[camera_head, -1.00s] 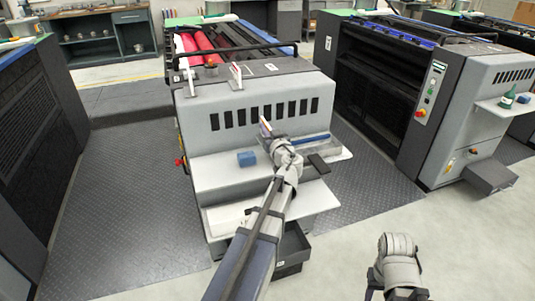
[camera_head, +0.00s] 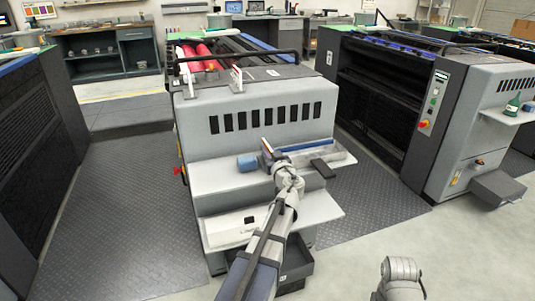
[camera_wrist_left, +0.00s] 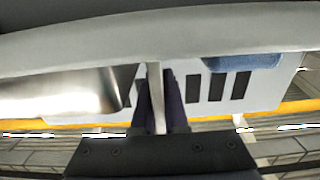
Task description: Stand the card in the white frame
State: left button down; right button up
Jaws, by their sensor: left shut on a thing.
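My left gripper (camera_head: 269,155) is shut on a thin card (camera_head: 267,146), which stands up from the fingers in front of the grey press, over its upper ledge. In the left wrist view the card (camera_wrist_left: 155,98) shows edge-on as a pale strip between the dark fingers. A small white upright piece with some red (camera_head: 237,79) stands on the press's top front edge and may be the white frame; it is too small to be sure. It is apart from the card. Only part of my right arm shows at the bottom right; its gripper is out of view.
A grey tray (camera_head: 315,155) with a blue bar sits to the right, with a dark flat piece (camera_head: 322,168) in front. The lower white ledge (camera_head: 318,204) is mostly clear.

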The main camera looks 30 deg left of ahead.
pick_arm(q)
jog(key=shift+f, duration=0.1)
jog(key=c, duration=0.9)
grip_release()
jog(key=shift+c, duration=0.2)
jog(key=shift+r, duration=0.3)
jog(key=v, duration=1.2)
jog(key=shift+o, duration=0.3)
jog(key=shift+f, duration=0.15)
